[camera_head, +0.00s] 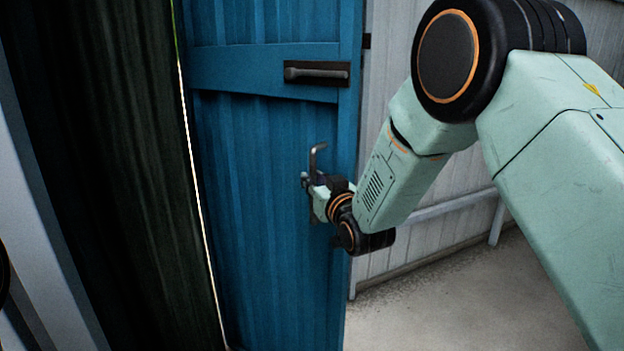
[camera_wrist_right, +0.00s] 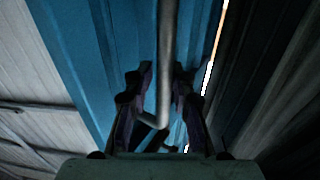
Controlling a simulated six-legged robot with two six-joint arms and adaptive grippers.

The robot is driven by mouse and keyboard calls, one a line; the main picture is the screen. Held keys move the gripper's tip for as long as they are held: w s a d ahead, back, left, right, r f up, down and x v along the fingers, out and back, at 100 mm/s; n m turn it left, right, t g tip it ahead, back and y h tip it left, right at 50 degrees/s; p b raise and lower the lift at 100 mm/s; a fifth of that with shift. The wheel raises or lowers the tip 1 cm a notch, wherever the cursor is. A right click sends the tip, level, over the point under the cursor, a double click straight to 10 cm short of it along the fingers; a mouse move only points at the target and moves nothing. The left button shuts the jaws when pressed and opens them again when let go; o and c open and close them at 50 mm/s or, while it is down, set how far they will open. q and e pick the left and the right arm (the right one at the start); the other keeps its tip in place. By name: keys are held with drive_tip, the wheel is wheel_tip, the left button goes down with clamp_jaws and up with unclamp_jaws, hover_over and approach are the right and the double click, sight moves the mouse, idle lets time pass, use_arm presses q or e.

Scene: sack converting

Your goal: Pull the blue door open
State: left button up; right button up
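The blue door (camera_head: 262,190) stands upright in the middle of the head view. A narrow bright slit runs down its left edge. Its metal handle (camera_head: 316,152) is a bent bar near the right side of the door. My right gripper (camera_head: 316,183) is at this handle. In the right wrist view, the handle bar (camera_wrist_right: 169,60) runs down between the two fingers of my right gripper (camera_wrist_right: 162,85), which sit close on both sides of it. The blue door (camera_wrist_right: 120,45) is behind them. My left gripper is not in view.
A dark grey bar (camera_head: 317,73) on a black plate is fixed higher on the door. A dark green corrugated surface (camera_head: 110,180) stands at left. A pale corrugated wall (camera_head: 385,90) with a low rail (camera_head: 450,205) is at right. Bare floor (camera_head: 450,300) shows at lower right.

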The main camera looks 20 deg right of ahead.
drive_tip(key=shift+o, duration=1)
drive_tip(key=shift+r, duration=0.1)
drive_tip(key=s, duration=1.1)
drive_tip(key=shift+s+d, duration=0.25)
